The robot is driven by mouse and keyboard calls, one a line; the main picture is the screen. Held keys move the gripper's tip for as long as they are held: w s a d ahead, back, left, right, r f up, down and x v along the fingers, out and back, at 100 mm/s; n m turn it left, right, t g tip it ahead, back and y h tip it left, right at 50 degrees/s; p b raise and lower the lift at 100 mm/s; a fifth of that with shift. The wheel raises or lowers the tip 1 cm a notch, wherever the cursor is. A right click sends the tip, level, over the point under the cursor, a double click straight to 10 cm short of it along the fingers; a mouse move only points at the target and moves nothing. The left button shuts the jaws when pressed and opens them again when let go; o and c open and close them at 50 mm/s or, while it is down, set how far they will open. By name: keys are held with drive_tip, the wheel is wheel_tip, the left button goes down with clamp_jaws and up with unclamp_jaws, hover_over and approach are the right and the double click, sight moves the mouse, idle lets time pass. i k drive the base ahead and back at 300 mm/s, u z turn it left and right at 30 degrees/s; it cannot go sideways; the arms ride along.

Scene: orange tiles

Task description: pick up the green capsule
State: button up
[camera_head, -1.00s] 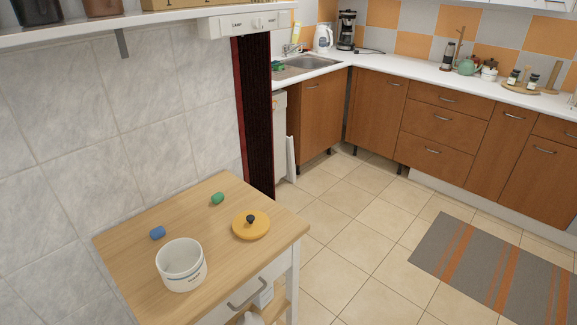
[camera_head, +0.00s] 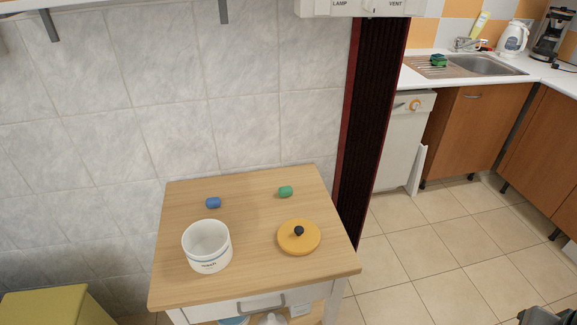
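The green capsule (camera_head: 286,191) lies on the wooden top of a small table (camera_head: 190,287), near its back edge and right of the middle. It is a short rounded cylinder lying on its side, with nothing touching it. A dark grey part (camera_head: 541,315) shows at the bottom right corner, cut off by the picture edge. It looks like the end of my arm, far to the right of the table and apart from the capsule. I cannot tell whether my gripper is open or shut.
A blue capsule (camera_head: 213,203), a white pot (camera_head: 207,246) and a yellow lid with a dark knob (camera_head: 299,238) share the tabletop. A tiled wall stands behind it. A dark red-edged panel (camera_head: 372,120) rises at its right. Floor right of the table is clear.

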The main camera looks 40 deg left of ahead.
sight(286, 190)
drive_tip(key=u, duration=0.95)
drive_tip(key=i, duration=0.8)
drive_tip(key=u, duration=0.75)
